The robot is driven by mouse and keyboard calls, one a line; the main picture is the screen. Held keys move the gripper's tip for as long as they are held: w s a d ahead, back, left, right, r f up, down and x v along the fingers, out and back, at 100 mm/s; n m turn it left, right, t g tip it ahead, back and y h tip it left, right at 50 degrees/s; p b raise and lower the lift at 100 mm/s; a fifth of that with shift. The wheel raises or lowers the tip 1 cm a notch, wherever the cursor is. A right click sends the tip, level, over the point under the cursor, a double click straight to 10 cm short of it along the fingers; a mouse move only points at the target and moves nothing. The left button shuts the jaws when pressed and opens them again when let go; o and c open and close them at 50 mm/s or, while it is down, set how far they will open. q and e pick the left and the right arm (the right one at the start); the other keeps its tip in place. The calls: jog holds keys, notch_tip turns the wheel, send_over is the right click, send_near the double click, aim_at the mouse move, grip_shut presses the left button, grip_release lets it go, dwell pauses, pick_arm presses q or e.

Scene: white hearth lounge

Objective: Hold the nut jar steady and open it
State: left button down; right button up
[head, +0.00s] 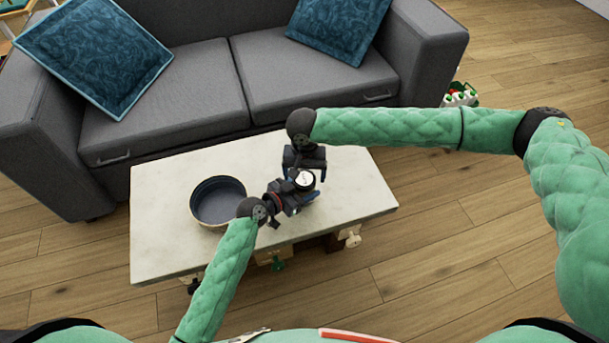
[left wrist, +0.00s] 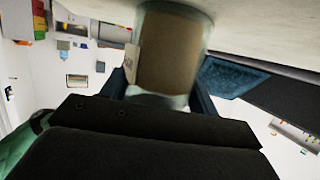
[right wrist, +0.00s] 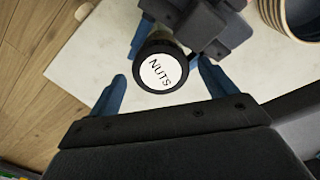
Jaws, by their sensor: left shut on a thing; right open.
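The nut jar stands on the white table, its dark lid with a white round label (head: 305,179) facing up in the head view.
A round dark blue bowl (head: 218,202) sits on the white table (head: 160,250) left of the jar. A grey sofa (head: 180,100) with blue cushions (head: 95,55) stands behind the table. The table's right end is clear.

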notch_tip(320, 180, up, 7)
jog(key=shift+f, duration=0.2)
jog(key=shift+c, duration=0.4)
jog(key=shift+f, duration=3.85)
jog(key=c, duration=0.9)
jog(key=o, duration=1)
jog(key=shift+r, duration=2.25)
pick_arm(q)
jog(key=shift+c, duration=1.5)
grip_release()
